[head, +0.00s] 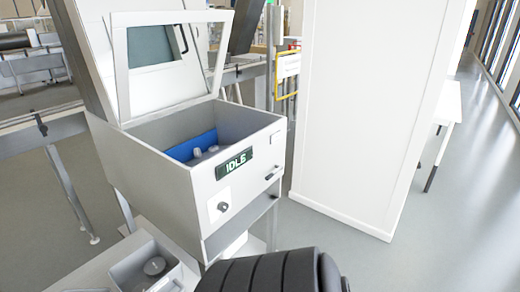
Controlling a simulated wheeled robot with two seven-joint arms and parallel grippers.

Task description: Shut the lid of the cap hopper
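The cap hopper (225,190) is a pale grey box with a display reading "IDLE" on its front. Its lid (155,82) stands open, tilted up at the back edge, with a dark window and a dark handle (183,40) at its upper right. A round knob or lock (222,206) and a small handle (272,173) are on the front face. Neither of my grippers is in view. A black ribbed part, probably mine, shows at the bottom edge.
A lower grey tray (135,268) with round pieces is at the bottom left. A tall white panel (370,100) stands right of the hopper. Metal conveyor frames (45,130) are at the left. Open floor (450,230) lies at the right.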

